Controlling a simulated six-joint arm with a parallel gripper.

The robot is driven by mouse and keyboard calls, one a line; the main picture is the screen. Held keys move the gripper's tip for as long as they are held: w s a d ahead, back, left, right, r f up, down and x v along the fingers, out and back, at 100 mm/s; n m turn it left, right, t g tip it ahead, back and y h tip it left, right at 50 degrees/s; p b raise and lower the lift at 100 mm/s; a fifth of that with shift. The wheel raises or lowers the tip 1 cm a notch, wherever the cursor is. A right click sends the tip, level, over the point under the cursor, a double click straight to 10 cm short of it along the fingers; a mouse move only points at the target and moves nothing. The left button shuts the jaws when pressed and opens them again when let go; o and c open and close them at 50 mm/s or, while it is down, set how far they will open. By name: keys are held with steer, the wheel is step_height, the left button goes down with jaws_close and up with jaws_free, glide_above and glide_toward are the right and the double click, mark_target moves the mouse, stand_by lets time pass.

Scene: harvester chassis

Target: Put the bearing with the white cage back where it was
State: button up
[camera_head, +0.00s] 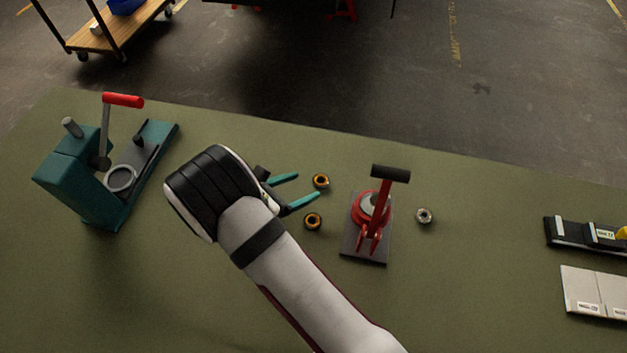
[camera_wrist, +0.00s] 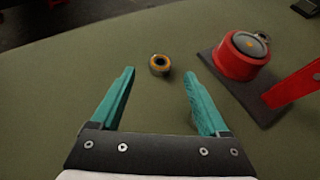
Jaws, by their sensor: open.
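A silvery bearing with a pale ring (camera_head: 424,215) lies on the green bench to the right of the red press; it looks like the white-caged one, but is small in view. My gripper (camera_head: 308,186) is open and empty, with teal fingers. In the wrist view, an orange-caged bearing (camera_wrist: 160,65) lies just beyond and between the fingertips (camera_wrist: 160,72).
The red hand press (camera_head: 372,212) on its dark base stands right of my gripper. A teal lever press (camera_head: 85,180) stands at the left. A black tray (camera_head: 575,235) and pale boxes (camera_head: 592,290) lie at the right edge. The front middle bench is clear beside my arm.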

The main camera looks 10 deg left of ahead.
steer(key=v, duration=0.6)
steer(key=shift+s, duration=0.15)
steer(key=s+d+r+m+g+y, duration=0.1)
steer(key=s+d+r+m+g, duration=0.1)
steer(key=d+r+m+g, duration=0.45)
steer(key=s+d+r+m+g+y, duration=0.1)
steer(key=s+d+r+m+g, duration=0.25)
steer(key=d+m, duration=0.5)
steer(key=s+d+r+m+y, duration=0.3)
steer(key=s+m, duration=0.3)
steer(key=m, duration=0.3)
steer(key=s+d+r+m+y, duration=0.3)
steer(key=s+d+m, duration=0.1)
steer(key=s+m, duration=0.3)
steer(key=m, duration=0.2)
steer(key=shift+d+r+m+g, duration=0.2)
steer(key=shift+d+m+g, duration=0.1)
steer(key=shift+m, duration=0.1)
